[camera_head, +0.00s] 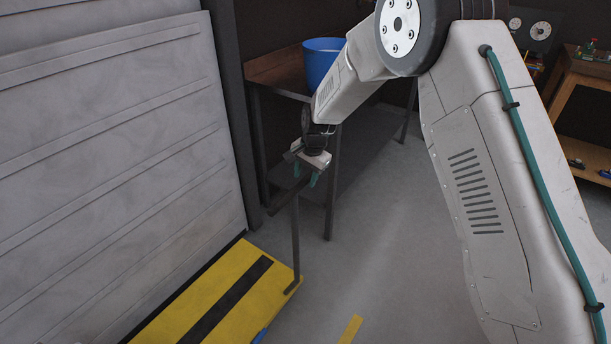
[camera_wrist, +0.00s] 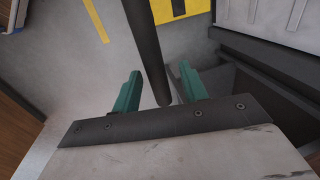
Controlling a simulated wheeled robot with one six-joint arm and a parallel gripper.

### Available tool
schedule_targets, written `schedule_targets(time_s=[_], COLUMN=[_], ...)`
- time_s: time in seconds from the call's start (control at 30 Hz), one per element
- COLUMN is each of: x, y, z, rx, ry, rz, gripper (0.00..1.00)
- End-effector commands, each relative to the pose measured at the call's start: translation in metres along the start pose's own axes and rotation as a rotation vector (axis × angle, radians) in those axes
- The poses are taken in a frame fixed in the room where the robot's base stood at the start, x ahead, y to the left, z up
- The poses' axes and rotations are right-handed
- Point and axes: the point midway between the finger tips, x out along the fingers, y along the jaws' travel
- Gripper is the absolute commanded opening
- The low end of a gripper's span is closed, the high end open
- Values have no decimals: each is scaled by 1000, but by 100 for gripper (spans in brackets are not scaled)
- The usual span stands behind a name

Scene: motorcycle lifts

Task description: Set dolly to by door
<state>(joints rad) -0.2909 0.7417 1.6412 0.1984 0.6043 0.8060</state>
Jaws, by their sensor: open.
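The dolly (camera_head: 225,292) has a yellow deck with a black stripe and lies low on the floor beside the grey door (camera_head: 110,150). A thin dark handle post (camera_head: 296,240) rises at its right corner to a dark bar near my gripper. My gripper (camera_head: 306,179) is open at that bar, high above the deck. In the wrist view, the dark handle bar (camera_wrist: 149,50) runs between the two teal fingers of my gripper (camera_wrist: 158,75), with a gap on each side. Part of the deck (camera_wrist: 183,9) shows at the top there. The deck's near end is cut off.
A dark metal table (camera_head: 275,72) with a blue bucket (camera_head: 321,62) stands behind my gripper. A wooden bench (camera_head: 585,72) is at the right. A yellow floor stripe (camera_head: 351,329) marks the grey floor. The floor between the table and my arm is clear.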

Motion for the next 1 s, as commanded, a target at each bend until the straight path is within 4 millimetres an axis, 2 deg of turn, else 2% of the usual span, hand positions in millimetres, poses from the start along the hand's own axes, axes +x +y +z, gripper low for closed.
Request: schedule_targets(time_s=[0.4,0.5,1.0], x=[-63,-72,-76], y=[-2,-1,1], z=[0,0,2], rx=[0,0,-48], ry=[3,1,-8], rz=[-4,-3,8], gripper=[43,43,43])
